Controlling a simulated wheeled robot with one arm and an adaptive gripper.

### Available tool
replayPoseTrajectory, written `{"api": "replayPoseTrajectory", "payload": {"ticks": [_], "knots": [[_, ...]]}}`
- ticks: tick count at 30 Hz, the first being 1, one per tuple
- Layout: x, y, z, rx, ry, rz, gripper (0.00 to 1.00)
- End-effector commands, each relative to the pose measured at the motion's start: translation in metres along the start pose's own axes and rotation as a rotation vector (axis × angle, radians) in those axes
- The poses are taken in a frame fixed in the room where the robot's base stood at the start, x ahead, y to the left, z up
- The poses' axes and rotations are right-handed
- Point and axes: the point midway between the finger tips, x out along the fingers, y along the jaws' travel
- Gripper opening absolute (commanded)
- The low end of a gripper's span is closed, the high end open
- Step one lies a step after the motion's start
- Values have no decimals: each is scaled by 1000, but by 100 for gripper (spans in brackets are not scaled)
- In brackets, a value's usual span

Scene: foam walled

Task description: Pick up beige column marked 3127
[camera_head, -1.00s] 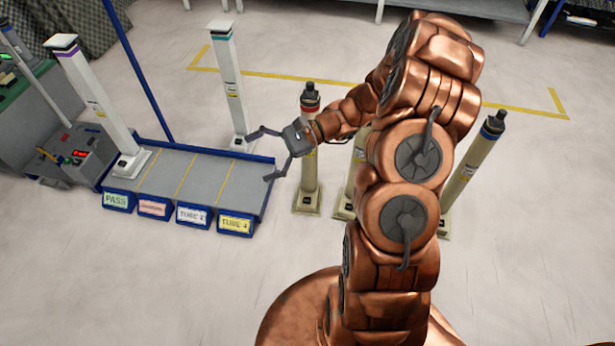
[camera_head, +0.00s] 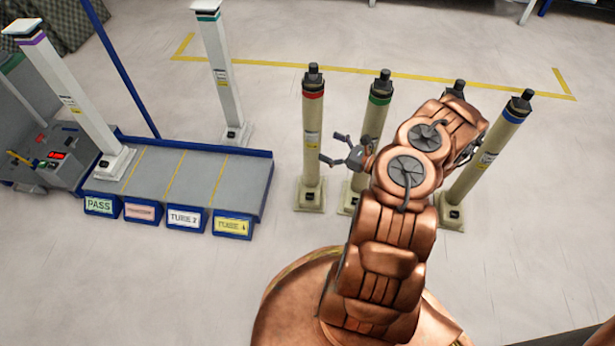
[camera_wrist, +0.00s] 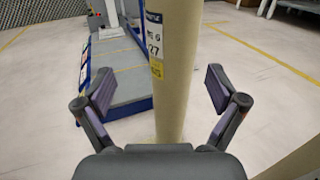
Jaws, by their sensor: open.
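A beige column with a red band and black top (camera_head: 312,140) stands upright on a square foot, leftmost in the row of beige columns. In the wrist view a beige column (camera_wrist: 174,105) stands between the two finger lines; its label (camera_wrist: 154,45) is partly cut off and shows "27". It appears to be the red-banded one. My gripper (camera_head: 331,148) is open, just right of that column and pointing left at it. In the wrist view my gripper (camera_wrist: 160,87) has its fingers spread on both sides of the column, with visible gaps. I cannot tell how deep the column is between them.
A green-banded beige column (camera_head: 376,115) stands close behind my gripper. A blue-banded column (camera_head: 490,150) and another black-topped one (camera_head: 456,87), mostly hidden, are beside my arm. A grey tray (camera_head: 232,185) with two white columns lies left. Floor between is clear.

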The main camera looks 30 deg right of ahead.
Motion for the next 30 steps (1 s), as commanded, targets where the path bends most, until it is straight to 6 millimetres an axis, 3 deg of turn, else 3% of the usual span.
{"api": "replayPoseTrajectory", "payload": {"ticks": [1, 8, 30], "knots": [[-5, -3, -14, 6, 3, -16, 95], [-10, -10, -27, 16, 6, -50, 95], [62, -14, -28, 16, 6, -48, 95]]}}
